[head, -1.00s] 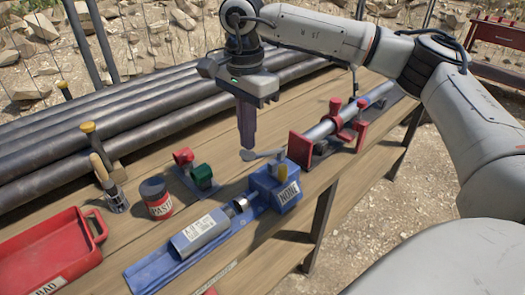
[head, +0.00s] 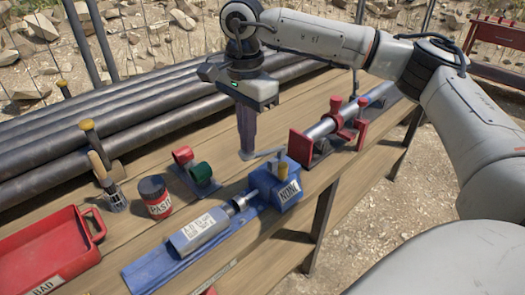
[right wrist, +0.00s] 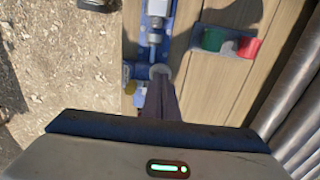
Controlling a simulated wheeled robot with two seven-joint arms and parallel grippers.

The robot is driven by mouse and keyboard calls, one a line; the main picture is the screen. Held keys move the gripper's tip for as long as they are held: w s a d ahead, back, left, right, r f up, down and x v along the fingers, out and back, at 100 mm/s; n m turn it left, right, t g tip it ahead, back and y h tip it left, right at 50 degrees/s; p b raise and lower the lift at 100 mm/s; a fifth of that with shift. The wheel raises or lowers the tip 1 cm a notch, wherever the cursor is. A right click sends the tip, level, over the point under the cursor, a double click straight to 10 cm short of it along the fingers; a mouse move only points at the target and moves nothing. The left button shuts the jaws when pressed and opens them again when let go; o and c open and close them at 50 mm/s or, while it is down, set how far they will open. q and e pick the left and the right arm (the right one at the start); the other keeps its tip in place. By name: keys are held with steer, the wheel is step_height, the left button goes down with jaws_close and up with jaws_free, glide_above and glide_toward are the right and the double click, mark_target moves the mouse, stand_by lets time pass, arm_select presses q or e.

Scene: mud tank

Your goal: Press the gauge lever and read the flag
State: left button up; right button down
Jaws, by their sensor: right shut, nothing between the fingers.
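The blue gauge block (head: 276,184) stands near the bench's front edge, with a yellow knob (head: 283,168) and a white label (head: 288,191) that seems to read "NONE". Its grey lever (head: 268,153) sticks out to the left. My right gripper (head: 248,155) points down, shut and empty, with its tips at the lever's free end and seeming to touch it. In the right wrist view the lever's round end (right wrist: 160,70) shows just beyond the finger tips (right wrist: 160,83). Whether the lever is pressed down is hard to tell. My left gripper is not in view.
A grey cylinder (head: 200,230) lies in a blue cradle joined to the gauge. Red and green rings (head: 197,170), a paste jar (head: 155,197), a brush (head: 107,182) and a red "BAD" tray (head: 50,245) stand left. A red clamp fixture (head: 310,145) is behind right. Pipes lie behind.

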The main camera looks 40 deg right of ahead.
steer(key=shift+f+b, duration=0.5)
steer(key=shift+f, duration=0.5)
steer(key=shift+f+b, duration=0.55)
steer(key=shift+f, duration=0.3)
steer(key=shift+r, duration=0.1)
steer(key=shift+r+p, duration=0.65)
steer(key=shift+p, duration=0.05)
step_height(320, 180, up, 10)
steer(key=p, duration=0.7)
